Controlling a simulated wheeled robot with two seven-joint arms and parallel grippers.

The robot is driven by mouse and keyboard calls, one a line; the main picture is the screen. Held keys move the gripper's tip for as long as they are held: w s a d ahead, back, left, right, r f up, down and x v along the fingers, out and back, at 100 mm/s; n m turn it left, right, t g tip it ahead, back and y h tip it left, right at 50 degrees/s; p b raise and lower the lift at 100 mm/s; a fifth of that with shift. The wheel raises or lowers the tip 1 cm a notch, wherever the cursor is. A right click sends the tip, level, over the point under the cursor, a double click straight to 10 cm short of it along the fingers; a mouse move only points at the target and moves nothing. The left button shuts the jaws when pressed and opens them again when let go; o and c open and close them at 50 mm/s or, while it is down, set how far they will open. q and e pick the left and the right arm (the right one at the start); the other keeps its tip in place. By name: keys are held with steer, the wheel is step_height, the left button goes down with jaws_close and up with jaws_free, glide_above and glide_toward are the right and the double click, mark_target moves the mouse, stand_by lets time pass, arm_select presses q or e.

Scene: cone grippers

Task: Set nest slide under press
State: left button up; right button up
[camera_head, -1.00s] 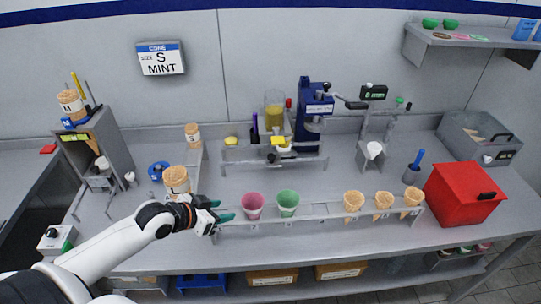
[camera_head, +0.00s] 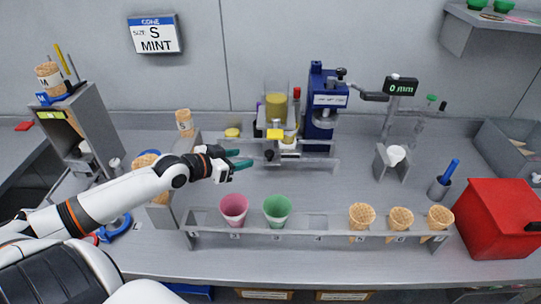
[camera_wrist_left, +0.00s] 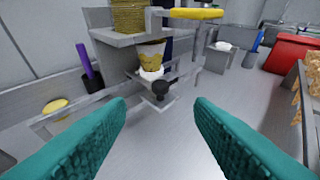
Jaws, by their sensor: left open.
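The nest slide shows a black knob (camera_head: 270,155) at the front and a white nest (camera_head: 289,143) behind it. In the left wrist view the black knob (camera_wrist_left: 160,88) is ahead between my fingers, and the white nest (camera_wrist_left: 151,72) sits below the yellow-filled hopper, with something yellowish in it. The blue press (camera_head: 325,108) stands to the right of the hopper. My left gripper (camera_head: 246,159) is open, its teal fingers pointing right at the knob, a short gap away. My right gripper is not in view.
A yellow-filled hopper (camera_head: 277,102) and a yellow pad (camera_head: 275,134) are above the nest. A front rack (camera_head: 330,237) holds a pink cup (camera_head: 234,208), a green cup (camera_head: 277,209) and waffle cones. A red box (camera_head: 490,222) is at right. Bare counter lies between slide and rack.

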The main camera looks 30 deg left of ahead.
mark_target(269, 153)
arm_select(q)
steer(key=x, duration=1.1)
steer(key=shift+p, duration=0.3)
steer(key=shift+r, duration=0.1)
